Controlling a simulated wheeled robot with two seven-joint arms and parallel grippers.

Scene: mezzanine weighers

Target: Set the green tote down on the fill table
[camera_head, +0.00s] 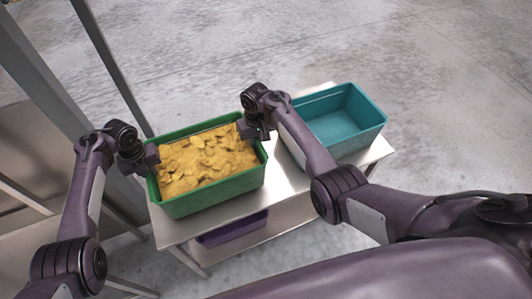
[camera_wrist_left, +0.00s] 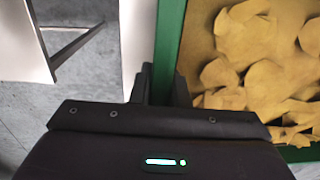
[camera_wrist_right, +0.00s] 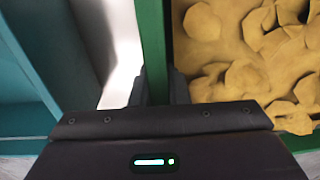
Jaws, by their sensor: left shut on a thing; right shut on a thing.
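The green tote (camera_head: 215,194) is full of yellow-brown chips and sits at the left part of the metal fill table (camera_head: 283,185), appearing level and on or just above its top; I cannot tell whether it touches. My left gripper (camera_head: 150,158) is shut on the tote's left wall, which also shows in the left wrist view (camera_wrist_left: 170,45). My right gripper (camera_head: 250,132) is shut on the opposite wall, seen in the right wrist view (camera_wrist_right: 152,50). The fingertips are partly hidden behind the gripper bodies.
An empty teal tote (camera_head: 345,142) stands on the right part of the table, apart from the green one. A purple bin (camera_head: 232,230) is on the lower shelf. Metal posts (camera_head: 45,75) and a metal surface stand at the left. Open concrete floor lies beyond.

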